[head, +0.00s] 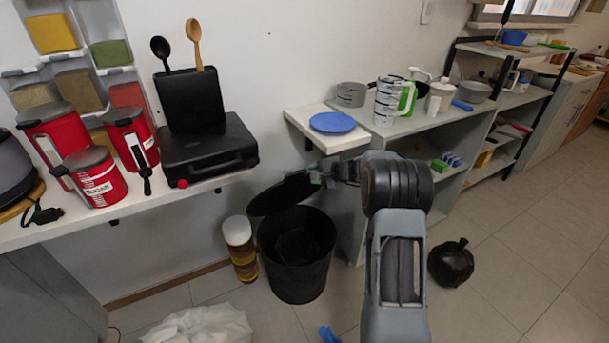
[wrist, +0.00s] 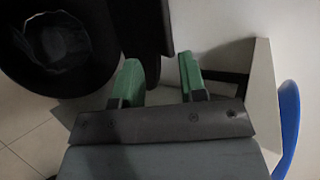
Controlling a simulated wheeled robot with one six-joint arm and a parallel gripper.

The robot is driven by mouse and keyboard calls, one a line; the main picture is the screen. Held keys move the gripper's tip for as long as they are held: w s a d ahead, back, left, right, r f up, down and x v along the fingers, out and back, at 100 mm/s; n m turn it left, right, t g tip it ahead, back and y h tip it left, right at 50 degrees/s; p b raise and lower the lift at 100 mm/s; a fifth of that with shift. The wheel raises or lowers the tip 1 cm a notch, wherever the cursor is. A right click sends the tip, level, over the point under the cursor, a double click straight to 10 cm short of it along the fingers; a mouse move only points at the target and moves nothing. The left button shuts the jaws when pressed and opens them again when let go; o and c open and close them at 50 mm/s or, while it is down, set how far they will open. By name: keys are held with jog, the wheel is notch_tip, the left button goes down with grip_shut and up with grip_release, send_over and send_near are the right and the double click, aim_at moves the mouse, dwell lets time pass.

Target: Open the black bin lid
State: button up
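The black bin (head: 297,268) stands on the floor below the shelf, its round opening uncovered with a dark liner inside. Its black lid (head: 280,192) is raised and tilted above the rear rim. My gripper (head: 320,176) is at the lid's right end; from the head view I cannot tell whether they touch. In the wrist view, my gripper's green fingers (wrist: 160,82) are spread apart with nothing clearly between them. The bin's opening (wrist: 60,40) is at the upper left, and the dark lid (wrist: 147,35) shows edge-on beyond the left finger.
A white bag (head: 198,326) and a dark round object (head: 451,263) lie on the floor.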

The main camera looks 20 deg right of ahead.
jog(key=shift+v, duration=1.95)
